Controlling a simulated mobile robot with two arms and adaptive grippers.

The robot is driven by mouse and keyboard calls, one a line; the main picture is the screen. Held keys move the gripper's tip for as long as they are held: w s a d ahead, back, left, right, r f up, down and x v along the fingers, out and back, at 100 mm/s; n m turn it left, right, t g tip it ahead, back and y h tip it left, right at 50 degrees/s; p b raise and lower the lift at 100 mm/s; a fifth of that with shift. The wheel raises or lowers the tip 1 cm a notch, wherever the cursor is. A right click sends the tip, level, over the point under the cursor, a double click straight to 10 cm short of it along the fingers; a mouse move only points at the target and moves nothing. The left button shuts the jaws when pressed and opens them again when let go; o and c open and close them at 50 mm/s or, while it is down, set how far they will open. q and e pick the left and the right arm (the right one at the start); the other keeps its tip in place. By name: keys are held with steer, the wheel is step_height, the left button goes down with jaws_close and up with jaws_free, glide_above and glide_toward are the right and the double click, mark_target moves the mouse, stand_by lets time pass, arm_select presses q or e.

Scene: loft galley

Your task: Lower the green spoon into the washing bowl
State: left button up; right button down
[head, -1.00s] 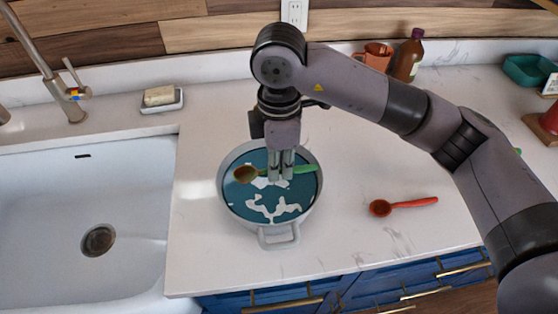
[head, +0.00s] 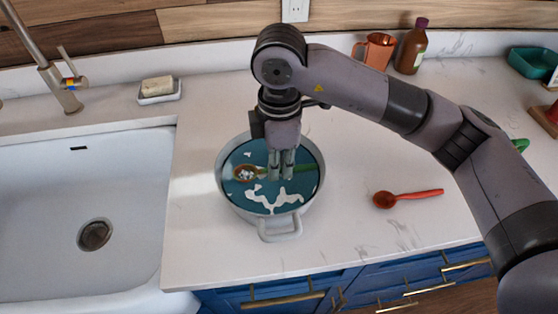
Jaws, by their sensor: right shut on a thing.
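The washing bowl (head: 222,192) is a grey, pot-like basin with side handles, filled with blue-green water and white foam patches. My right gripper (head: 281,177) points down inside its rim and is shut on the green spoon (head: 303,169) at the handle. The spoon's brownish head (head: 244,173) is on the left, with white foam showing in it. The spoon lies about level at the water and looks partly under the surface. The fingertips hide the middle of the handle. My left gripper is not in view.
A red spoon (head: 408,197) lies on the white counter right of the bowl. The sink (head: 95,200) is on the left, with a soap dish (head: 160,97) behind. An orange mug (head: 375,51) and brown bottle (head: 412,47) stand at the back.

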steer(key=c, duration=1.5)
jaws_free()
steer(key=shift+c, duration=0.2)
